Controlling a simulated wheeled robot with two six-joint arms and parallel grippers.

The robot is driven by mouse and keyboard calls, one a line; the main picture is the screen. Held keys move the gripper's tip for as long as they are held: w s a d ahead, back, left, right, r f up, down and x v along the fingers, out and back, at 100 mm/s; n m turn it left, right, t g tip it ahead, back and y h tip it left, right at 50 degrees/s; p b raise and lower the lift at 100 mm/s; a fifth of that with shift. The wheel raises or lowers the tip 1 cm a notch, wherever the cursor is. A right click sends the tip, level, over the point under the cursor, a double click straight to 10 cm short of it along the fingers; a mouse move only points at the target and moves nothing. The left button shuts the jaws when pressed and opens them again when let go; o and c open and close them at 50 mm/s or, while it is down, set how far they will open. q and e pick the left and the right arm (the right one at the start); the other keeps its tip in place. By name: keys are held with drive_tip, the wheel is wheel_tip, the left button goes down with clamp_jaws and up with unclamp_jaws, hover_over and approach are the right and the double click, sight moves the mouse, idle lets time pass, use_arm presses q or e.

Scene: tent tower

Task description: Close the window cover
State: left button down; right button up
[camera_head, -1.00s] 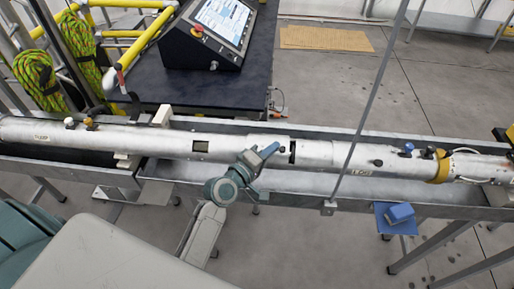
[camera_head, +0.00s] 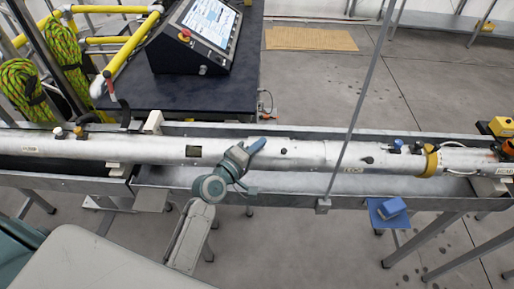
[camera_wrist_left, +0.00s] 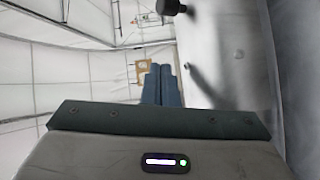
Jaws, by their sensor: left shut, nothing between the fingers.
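A long silver tube (camera_head: 330,157) lies across the head view. Its window cover (camera_head: 300,150) appears as a pale section of the tube wall with a small dark knob (camera_head: 283,151); no dark opening shows beside that knob. My left gripper (camera_head: 258,145) is shut and empty, its blue fingers against or very close to the tube just left of the knob; contact cannot be told. The left wrist view shows the shut fingers (camera_wrist_left: 162,86) beside the grey tube surface (camera_wrist_left: 225,60). My right gripper is not in view.
A metal trough (camera_head: 290,182) runs under the tube, and a thin upright rod (camera_head: 367,90) crosses in front. A control console (camera_head: 200,35) stands behind.

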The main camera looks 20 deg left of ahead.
use_arm(q)
drive_tip(key=s+a+f+m+g+y+b, duration=0.1)
drive_tip(key=s+a+f+m+g+y, duration=0.2)
drive_tip(key=s, duration=0.7)
drive_tip(key=s+a+f+m+g+y+b, duration=0.1)
drive_tip(key=s+a+f+m+g+y, duration=0.15)
drive_tip(key=s+f+m+g, duration=0.55)
drive_tip(key=s+a+f+m+g+y, duration=0.2)
drive_tip(key=s+a, duration=0.2)
drive_tip(key=s, duration=0.8)
wheel_tip(320, 180, down, 32)
drive_tip(key=a+g+b, duration=0.1)
drive_tip(key=a+b, duration=0.1)
drive_tip(key=b, duration=0.1)
drive_tip(key=s+a+f+n+g+b, duration=0.1)
drive_tip(key=s+f, duration=1.7)
drive_tip(key=f, duration=0.3)
drive_tip(key=shift+s+a+f+h+b, duration=0.25)
drive_tip(key=shift+s+f+h+b, duration=0.05)
drive_tip(key=shift+f+h+b, duration=0.1)
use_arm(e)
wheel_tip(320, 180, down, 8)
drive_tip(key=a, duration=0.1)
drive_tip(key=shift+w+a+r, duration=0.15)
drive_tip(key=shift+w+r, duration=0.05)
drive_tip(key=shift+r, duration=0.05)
